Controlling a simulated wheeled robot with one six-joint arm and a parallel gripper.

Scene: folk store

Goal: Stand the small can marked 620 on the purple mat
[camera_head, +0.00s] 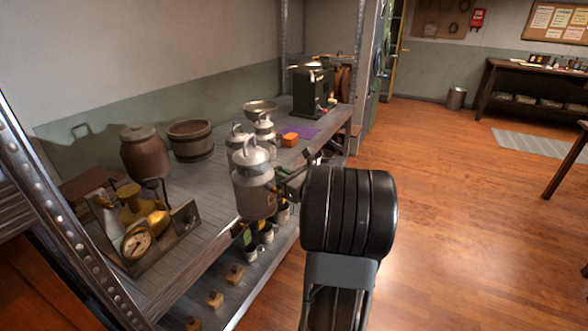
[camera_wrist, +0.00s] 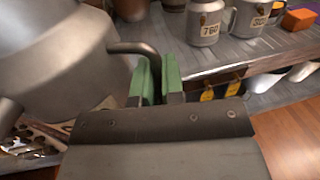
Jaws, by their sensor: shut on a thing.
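A grey metal can (camera_head: 252,185) with a lid and side handles is at the front edge of the shelf top, seemingly held up; its number cannot be read. It fills the left of the wrist view (camera_wrist: 55,45), looking tilted there. My gripper (camera_wrist: 155,78) has its green fingers shut on the can's dark side handle (camera_wrist: 137,48). In the head view my arm hides most of the gripper. The purple mat (camera_head: 304,131) lies farther back on the shelf and looks bare beside an orange block (camera_head: 289,140).
Two other cans (camera_head: 238,140) (camera_head: 265,128) stand behind the held one; the wrist view shows one marked 760 (camera_wrist: 206,28) and another (camera_wrist: 247,18) with an unclear number. A metal bowl (camera_head: 260,107), a dark machine (camera_head: 313,90) and a shelf post (camera_head: 358,60) stand near the mat.

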